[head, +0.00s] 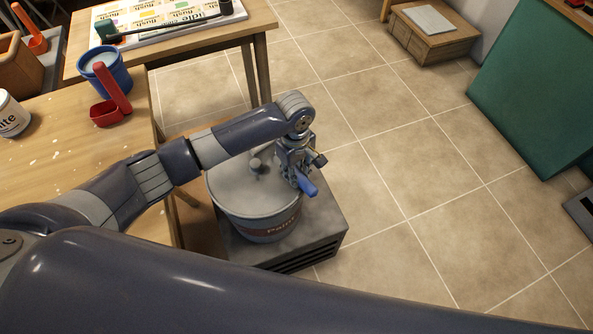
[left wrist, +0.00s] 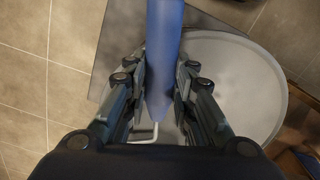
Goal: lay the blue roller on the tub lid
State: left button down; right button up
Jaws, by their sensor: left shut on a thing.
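My left gripper (head: 300,172) is shut on the blue roller (head: 308,186), at the right edge of the tub lid (head: 232,185). In the left wrist view the blue roller (left wrist: 162,60) runs between the two fingers of my left gripper (left wrist: 160,92), with a pale bent wire below it. The round grey lid (left wrist: 235,85) lies behind the roller there. The lid has a knob and covers the paint tub (head: 265,225). I cannot tell whether the roller touches the lid. My right gripper is not in view.
The tub stands on a dark grey box (head: 325,225). A wooden table (head: 50,150) at left holds a blue bucket (head: 107,70), a red scoop-like tool (head: 112,100) and a white can (head: 10,115). A green board (head: 530,90) leans at right. Tiled floor between is clear.

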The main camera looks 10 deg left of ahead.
pick_arm(q)
jog(key=shift+f, duration=0.5)
dwell(0.3)
jog(key=c, duration=1.3)
grip_release()
notch_tip(320, 180, up, 12)
jog(key=shift+w+a+f, duration=0.1)
jog(key=shift+a, duration=0.05)
